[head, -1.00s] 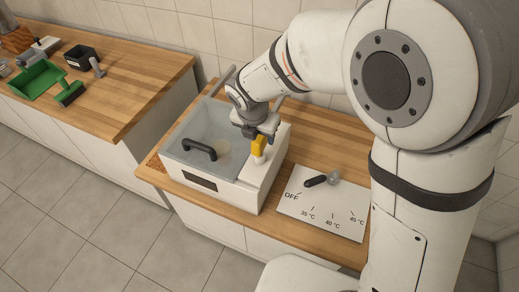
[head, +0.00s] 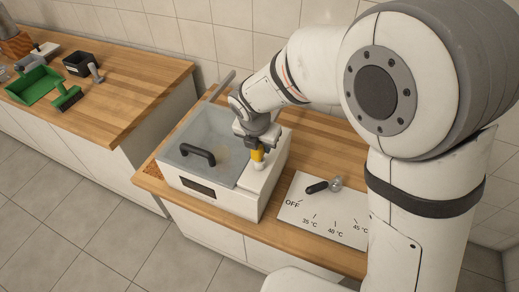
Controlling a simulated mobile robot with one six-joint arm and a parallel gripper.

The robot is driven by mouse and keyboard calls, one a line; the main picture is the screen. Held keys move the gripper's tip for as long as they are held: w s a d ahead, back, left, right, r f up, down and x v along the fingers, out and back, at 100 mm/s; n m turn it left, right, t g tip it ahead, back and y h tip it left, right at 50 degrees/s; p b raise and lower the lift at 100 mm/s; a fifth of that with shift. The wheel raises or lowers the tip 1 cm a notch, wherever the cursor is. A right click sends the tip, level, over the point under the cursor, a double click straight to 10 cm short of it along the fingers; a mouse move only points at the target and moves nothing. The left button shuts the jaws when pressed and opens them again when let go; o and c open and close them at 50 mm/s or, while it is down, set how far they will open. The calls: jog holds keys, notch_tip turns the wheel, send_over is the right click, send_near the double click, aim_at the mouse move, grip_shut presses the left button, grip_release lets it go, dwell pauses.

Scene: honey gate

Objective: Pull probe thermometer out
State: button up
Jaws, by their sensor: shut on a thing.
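The probe thermometer (head: 257,155) shows as a yellow handle above a pale collar on the right side of the white bath's top. My gripper (head: 256,144) points down over it and is shut on the yellow handle. The lower part of the thermometer is hidden, so I cannot tell how deep it sits. The white bath (head: 222,196) stands on the wooden counter, with a clear lid (head: 190,138) over its left part. The lid has a black handle (head: 198,154).
A white dial panel (head: 318,222) marked OFF and several temperatures lies right of the bath, with a black-handled knob (head: 322,186) on it. On the left counter are a green tray (head: 36,86), a green brush (head: 67,98) and a black box (head: 80,62).

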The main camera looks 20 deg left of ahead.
grip_shut()
jog(key=shift+r+p, duration=0.7)
jog(key=shift+p, duration=0.1)
dwell(0.5)
jog(key=shift+r+p, duration=4.8)
jog(key=shift+r, duration=0.6)
